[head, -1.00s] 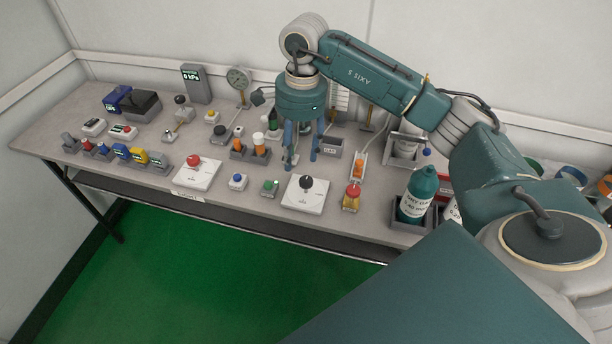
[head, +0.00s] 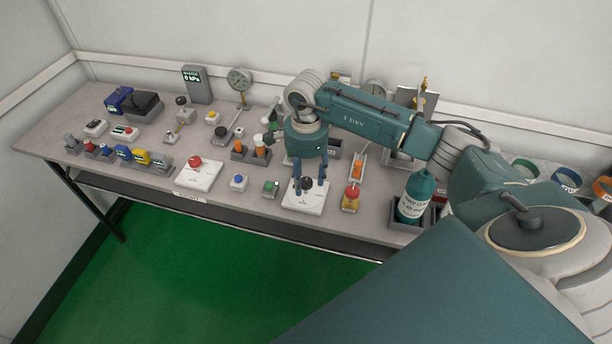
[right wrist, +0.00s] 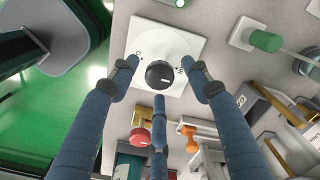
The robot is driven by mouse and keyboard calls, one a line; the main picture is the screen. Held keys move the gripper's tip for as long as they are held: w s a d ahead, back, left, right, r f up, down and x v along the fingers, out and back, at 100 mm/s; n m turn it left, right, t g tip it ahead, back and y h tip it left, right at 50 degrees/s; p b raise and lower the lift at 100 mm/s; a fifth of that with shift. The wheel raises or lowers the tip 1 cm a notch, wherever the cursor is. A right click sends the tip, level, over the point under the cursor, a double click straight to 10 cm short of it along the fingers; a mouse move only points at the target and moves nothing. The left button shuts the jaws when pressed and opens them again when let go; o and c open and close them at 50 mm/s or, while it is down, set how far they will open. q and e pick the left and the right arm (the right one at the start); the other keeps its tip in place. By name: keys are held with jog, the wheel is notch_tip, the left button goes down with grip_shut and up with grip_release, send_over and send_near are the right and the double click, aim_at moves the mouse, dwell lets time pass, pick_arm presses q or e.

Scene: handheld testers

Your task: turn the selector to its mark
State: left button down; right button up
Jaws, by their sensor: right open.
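A black selector knob (head: 307,184) sits on a white square plate (head: 302,205) near the table's front edge. In the right wrist view the knob (right wrist: 160,74) shows a short white pointer line, and its plate (right wrist: 165,40) carries a faint arc and small marks, partly hidden by the fingers. My right gripper (head: 309,189) points down over this plate. Its three fingers are spread open around the knob (right wrist: 159,68), with gaps visible; I cannot tell whether any finger touches it. My left gripper is out of view.
A similar white plate with a red knob (head: 195,163) lies to the left. A blue button (head: 238,182) and a green one (head: 270,188) stand between them. A red-topped yellow device (head: 351,197) and a teal bottle (head: 415,196) stand close on the right.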

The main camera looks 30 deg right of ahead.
jog(key=c, duration=1.1)
jog(key=shift+c, duration=0.2)
jog(key=shift+m, duration=0.3)
jog(key=m+b, duration=0.1)
jog(key=m, duration=0.2)
jog(key=shift+f+b, duration=0.1)
jog(key=shift+b, duration=0.2)
jog(key=m+b, duration=0.1)
jog(key=m, duration=0.8)
jog(key=shift+m+b, duration=0.3)
jog(key=shift+b, duration=0.05)
jog(key=shift+m, duration=2.3)
